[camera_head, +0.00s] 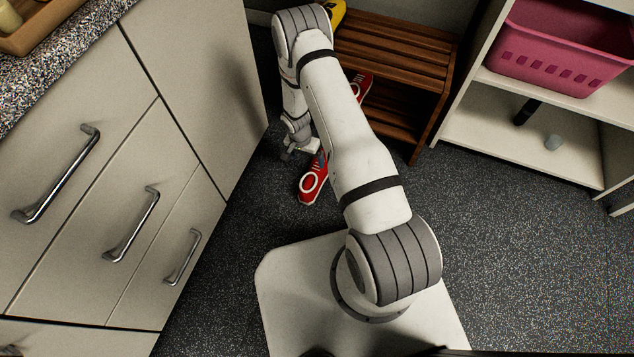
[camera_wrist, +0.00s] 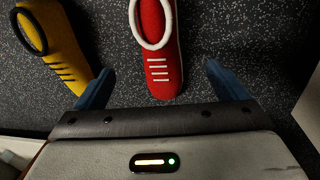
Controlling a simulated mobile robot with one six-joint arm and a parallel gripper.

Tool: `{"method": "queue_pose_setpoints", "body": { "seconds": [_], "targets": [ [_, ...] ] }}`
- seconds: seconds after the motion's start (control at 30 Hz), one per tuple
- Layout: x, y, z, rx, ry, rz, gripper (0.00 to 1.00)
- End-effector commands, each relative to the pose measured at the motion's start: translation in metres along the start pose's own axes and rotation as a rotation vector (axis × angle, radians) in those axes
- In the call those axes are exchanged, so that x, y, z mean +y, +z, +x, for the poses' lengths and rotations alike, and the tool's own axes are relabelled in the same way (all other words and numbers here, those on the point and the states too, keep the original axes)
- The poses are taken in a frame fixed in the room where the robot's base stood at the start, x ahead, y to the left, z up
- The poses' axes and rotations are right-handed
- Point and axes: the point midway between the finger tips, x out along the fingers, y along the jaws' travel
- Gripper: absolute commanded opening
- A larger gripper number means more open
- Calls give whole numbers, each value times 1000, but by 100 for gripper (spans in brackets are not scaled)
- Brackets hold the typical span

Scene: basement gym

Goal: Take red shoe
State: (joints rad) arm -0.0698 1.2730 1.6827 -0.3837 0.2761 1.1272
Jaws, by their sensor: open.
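A red shoe (camera_head: 312,183) with a white-rimmed opening lies on the dark speckled floor, just right of my gripper (camera_head: 288,154) and partly hidden by my arm in the head view. In the wrist view the red shoe (camera_wrist: 162,72) lies ahead of the jaws, its white-laced toe pointing toward the palm. My gripper (camera_wrist: 160,68) is open and empty, with its blue fingers spread to either side of the toe's line. I cannot tell the height gap. A second red shoe (camera_head: 363,86) shows at the wooden rack, partly covered by my arm.
A yellow shoe (camera_wrist: 62,48) lies left of the red one, close to the left finger. The slatted rack (camera_head: 405,45) stands behind, with a yellow item on top. Cabinet drawers (camera_head: 115,190) bound the left; a shelf with a pink basket (camera_head: 560,45) stands right. Floor at right is clear.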

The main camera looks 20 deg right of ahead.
Motion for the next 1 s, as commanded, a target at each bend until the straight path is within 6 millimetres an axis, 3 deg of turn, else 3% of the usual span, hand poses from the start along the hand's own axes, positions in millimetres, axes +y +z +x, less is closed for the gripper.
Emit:
{"method": "queue_pose_setpoints", "body": {
  "seconds": [0.03,0.2,0.6,0.83,1.0],
  "targets": [
    [0,7,32,-9,5,11,93],
    [1,18,74,-21,9,36,93],
    [1,22,115,-24,9,40,93],
    [-1,24,150,-24,9,40,93],
    [-1,24,156,-23,8,40,93]
  ]
}}
